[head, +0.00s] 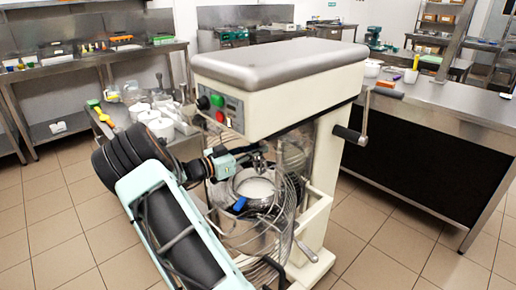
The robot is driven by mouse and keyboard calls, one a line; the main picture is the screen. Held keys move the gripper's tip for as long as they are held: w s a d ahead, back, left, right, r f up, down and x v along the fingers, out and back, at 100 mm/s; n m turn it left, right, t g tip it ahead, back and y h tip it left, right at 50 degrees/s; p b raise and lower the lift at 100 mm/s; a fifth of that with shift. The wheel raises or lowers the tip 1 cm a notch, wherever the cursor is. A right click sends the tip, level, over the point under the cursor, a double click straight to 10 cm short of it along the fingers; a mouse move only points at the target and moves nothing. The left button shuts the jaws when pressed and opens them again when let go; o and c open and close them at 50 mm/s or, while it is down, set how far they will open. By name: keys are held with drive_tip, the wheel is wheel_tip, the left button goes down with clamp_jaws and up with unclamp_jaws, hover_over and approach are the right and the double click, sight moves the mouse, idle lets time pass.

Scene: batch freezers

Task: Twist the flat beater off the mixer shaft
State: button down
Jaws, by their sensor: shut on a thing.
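The mixer (275,103) is a large cream machine with a grey top, standing in the middle of the head view. Below its head hangs a wire guard (299,165) around a steel bowl (245,236) with white contents. My arm comes in from the lower left, and my gripper (257,158) reaches under the mixer head above the bowl. It is shut on the small dark metal flat beater (261,168) at the shaft. The beater's lower part and the shaft joint are too small and covered to make out.
A blue object (240,204) shows at the bowl's left rim. A lever (352,135) sticks out on the mixer's right side. A steel counter (450,105) stands at the right, and a bench with white tubs (160,127) is close behind my arm.

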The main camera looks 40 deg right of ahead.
drive_tip(key=shift+f+b, duration=0.75)
drive_tip(key=shift+f, duration=0.55)
